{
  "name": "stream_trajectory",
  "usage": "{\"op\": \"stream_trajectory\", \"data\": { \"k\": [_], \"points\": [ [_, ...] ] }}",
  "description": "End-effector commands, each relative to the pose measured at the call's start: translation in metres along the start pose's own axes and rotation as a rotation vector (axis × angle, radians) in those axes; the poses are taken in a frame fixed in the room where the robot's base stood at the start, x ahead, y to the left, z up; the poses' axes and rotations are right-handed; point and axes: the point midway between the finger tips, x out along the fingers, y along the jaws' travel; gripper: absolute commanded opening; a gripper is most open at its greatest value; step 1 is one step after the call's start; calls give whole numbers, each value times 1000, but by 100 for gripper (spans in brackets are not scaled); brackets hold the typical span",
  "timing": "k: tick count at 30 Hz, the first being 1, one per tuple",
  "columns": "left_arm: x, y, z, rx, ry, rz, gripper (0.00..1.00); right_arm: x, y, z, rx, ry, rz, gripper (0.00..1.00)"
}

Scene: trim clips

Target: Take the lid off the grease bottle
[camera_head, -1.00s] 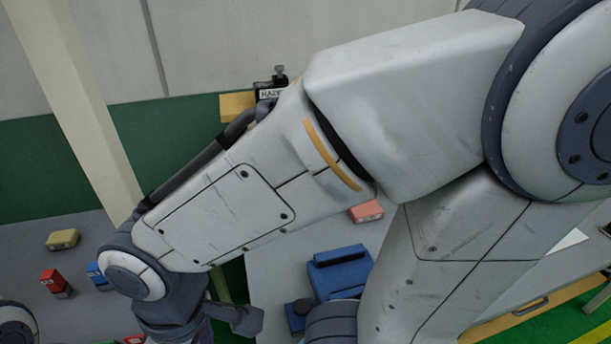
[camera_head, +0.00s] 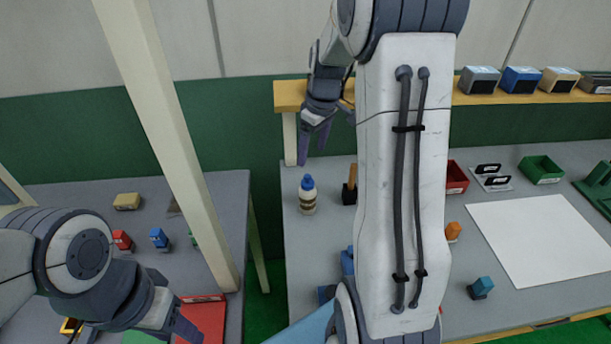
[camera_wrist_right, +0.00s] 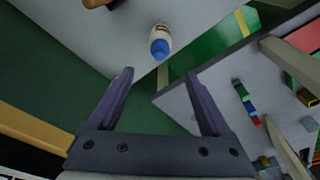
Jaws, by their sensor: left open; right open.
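The grease bottle (camera_head: 307,201) stands upright near the left edge of the right-hand table. Its body is pale with a brown band, and its blue lid (camera_head: 308,183) is on top. In the right wrist view the bottle (camera_wrist_right: 163,31) and blue lid (camera_wrist_right: 160,49) show just beyond the fingertips. My right gripper (camera_head: 313,156) is open and empty, above and behind the bottle, apart from it; it also shows in the right wrist view (camera_wrist_right: 158,75). My left gripper (camera_head: 160,328) is open at the lower left over the left table, partly cut off by the frame.
A wooden-handled tool (camera_head: 350,186) stands close right of the bottle. A wooden shelf (camera_head: 290,96) lies behind it. A white sheet (camera_head: 540,238) and bins are farther right. A gap separates the tables, and a pale post (camera_head: 170,130) rises at left. My right arm hides the middle.

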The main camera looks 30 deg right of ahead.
Motion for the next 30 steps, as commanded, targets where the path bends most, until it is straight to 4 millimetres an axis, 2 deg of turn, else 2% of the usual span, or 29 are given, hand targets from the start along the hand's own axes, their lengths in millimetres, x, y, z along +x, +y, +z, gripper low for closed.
{"op": "stream_trajectory", "data": {
  "k": [6, 14, 21, 25, 30],
  "points": [
    [-7, 0, 0, 0, 0, 0, 50, 33, 1, 1, -1, -4, -3, 82],
    [-13, 1, -1, 0, 0, 0, 50, 54, 0, 1, -1, -3, -3, 82],
    [-27, 2, -2, -1, 0, 0, 50, 90, -1, 2, -1, -4, -4, 82],
    [-29, 2, -2, -2, 0, 0, 50, 100, 0, 2, -2, -2, -1, 82],
    [-28, 2, -2, -1, 0, 0, 50, 102, 0, 2, -1, 0, 1, 82]
  ]
}}
